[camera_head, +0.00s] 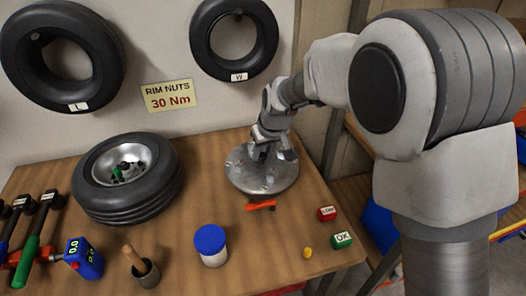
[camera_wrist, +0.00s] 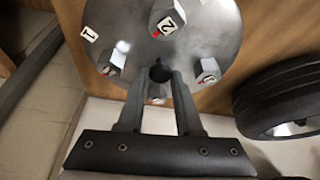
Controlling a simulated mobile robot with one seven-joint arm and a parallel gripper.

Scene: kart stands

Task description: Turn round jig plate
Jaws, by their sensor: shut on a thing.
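The jig plate (camera_head: 262,178) is a round grey metal disc lying flat on the wooden bench. In the wrist view the jig plate (camera_wrist: 205,40) carries several hex nuts with small number labels and red marks. The nut with label 2 (camera_wrist: 166,20) is on the far side from my fingers, and the nut with label 3 (camera_wrist: 207,72) is at the right. Another nut partly shows between the fingers.
A tyre on a rim (camera_head: 127,176) lies left of the plate. An orange-red tool (camera_head: 260,205) lies in front of it. A blue-lidded jar (camera_head: 211,245), a red block (camera_head: 327,213) and a green OK block (camera_head: 342,240) stand nearer. Wall tyres (camera_head: 234,40) hang behind.

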